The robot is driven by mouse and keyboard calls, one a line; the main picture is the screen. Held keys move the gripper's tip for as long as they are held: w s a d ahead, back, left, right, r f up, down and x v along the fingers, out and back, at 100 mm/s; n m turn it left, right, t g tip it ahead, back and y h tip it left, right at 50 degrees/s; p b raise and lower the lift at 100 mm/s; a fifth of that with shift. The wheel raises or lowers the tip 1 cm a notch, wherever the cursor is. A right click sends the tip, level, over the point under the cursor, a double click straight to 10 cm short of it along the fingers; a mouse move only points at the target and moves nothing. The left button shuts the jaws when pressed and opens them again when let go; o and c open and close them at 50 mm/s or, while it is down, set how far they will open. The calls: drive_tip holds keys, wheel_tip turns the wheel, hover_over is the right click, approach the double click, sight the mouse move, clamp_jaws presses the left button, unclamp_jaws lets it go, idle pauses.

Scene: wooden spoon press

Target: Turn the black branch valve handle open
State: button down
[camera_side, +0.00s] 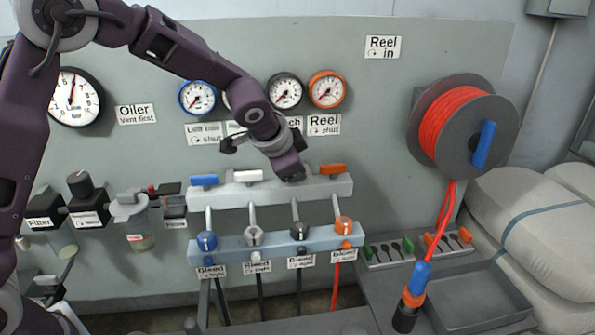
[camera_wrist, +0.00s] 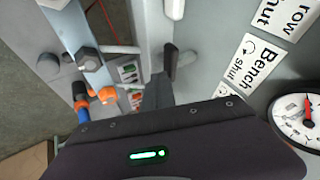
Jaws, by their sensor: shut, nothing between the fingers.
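My gripper (camera_side: 293,178) is shut and empty, pointing down at the upper pale manifold bar (camera_side: 340,186). It is over the third branch position, between the white handle (camera_side: 248,175) and the orange handle (camera_side: 332,169). The black handle is mostly hidden behind my gripper in the side view. In the wrist view my shut fingers (camera_wrist: 158,90) are beside a dark upright piece (camera_wrist: 171,60) that looks like the black handle. I cannot tell whether they touch. The "Bench shut" label (camera_wrist: 252,62) is on the panel to its right.
A blue handle (camera_side: 204,180) is at the bar's left end. Below is a lower bar (camera_side: 275,246) with several bleed knobs. Gauges, including an orange-rimmed one (camera_side: 327,89), are above. A red hose reel (camera_side: 455,125) and a hanging hose end (camera_side: 410,305) are at the right.

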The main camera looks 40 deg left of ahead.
drive_tip(key=shift+w+d+n+y, duration=0.15)
drive_tip(key=shift+w+n+y, duration=0.1)
drive_tip(key=shift+n+y, duration=0.65)
drive_tip(key=n+g+y, duration=0.1)
drive_tip(key=n, duration=0.2)
drive_tip(key=w+n+g+y, duration=0.1)
drive_tip(key=n, duration=0.2)
drive_tip(key=w+n+g+y, duration=0.1)
drive_tip(key=n, duration=0.1)
drive_tip(key=shift+w+n+g+y, duration=0.25)
drive_tip(key=shift+n+g+y, duration=0.05)
drive_tip(key=shift+n+y, duration=0.1)
drive_tip(key=shift+w, duration=0.1)
drive_tip(key=shift+w+a, duration=0.35)
drive_tip(key=shift+w, duration=0.05)
drive_tip(key=shift+w+a, duration=0.2)
idle(1.2)
